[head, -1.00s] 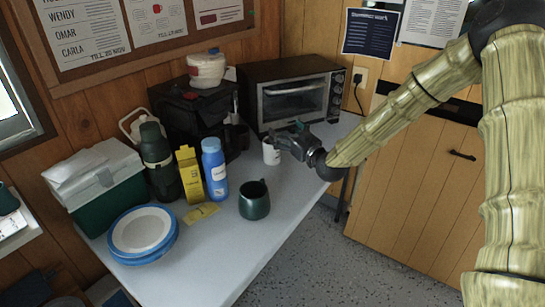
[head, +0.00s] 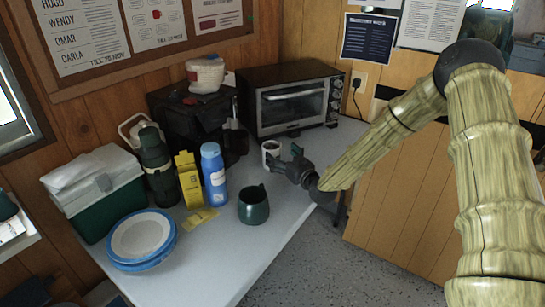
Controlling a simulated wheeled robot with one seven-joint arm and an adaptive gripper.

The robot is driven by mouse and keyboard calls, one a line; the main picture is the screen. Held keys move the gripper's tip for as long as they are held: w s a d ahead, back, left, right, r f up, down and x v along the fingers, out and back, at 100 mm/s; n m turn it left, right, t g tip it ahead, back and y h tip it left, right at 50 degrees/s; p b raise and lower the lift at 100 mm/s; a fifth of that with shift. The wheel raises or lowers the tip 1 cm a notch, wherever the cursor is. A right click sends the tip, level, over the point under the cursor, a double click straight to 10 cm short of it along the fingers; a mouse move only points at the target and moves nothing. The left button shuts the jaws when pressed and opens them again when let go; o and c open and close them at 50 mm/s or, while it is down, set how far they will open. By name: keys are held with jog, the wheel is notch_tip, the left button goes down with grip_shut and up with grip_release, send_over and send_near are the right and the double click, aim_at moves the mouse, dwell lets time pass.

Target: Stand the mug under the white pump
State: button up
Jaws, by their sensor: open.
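A small white mug (head: 270,149) stands upright on the table in front of the toaster oven. A dark green mug (head: 253,207) stands nearer, at the table's right edge. My gripper (head: 284,158) is open and empty, just right of the white mug, with its fingers toward it. I cannot tell whether a finger touches the mug. A white pump is not clearly visible. A cream looped part (head: 130,126) shows behind the dark green flask (head: 158,166), mostly hidden, and I cannot tell what it is.
The toaster oven (head: 291,98) and a black machine (head: 184,122) with a white tub (head: 205,74) on top stand at the back. A blue bottle (head: 214,174), yellow carton (head: 189,180), cool box (head: 100,190) and plates (head: 141,237) fill the left. The front of the table is clear.

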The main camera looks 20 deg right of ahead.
aim_at(276, 150)
jog(key=shift+p+x, duration=0.3)
jog(key=shift+x, duration=2.65)
jog(key=c, duration=1.8)
jog(key=shift+r, duration=0.1)
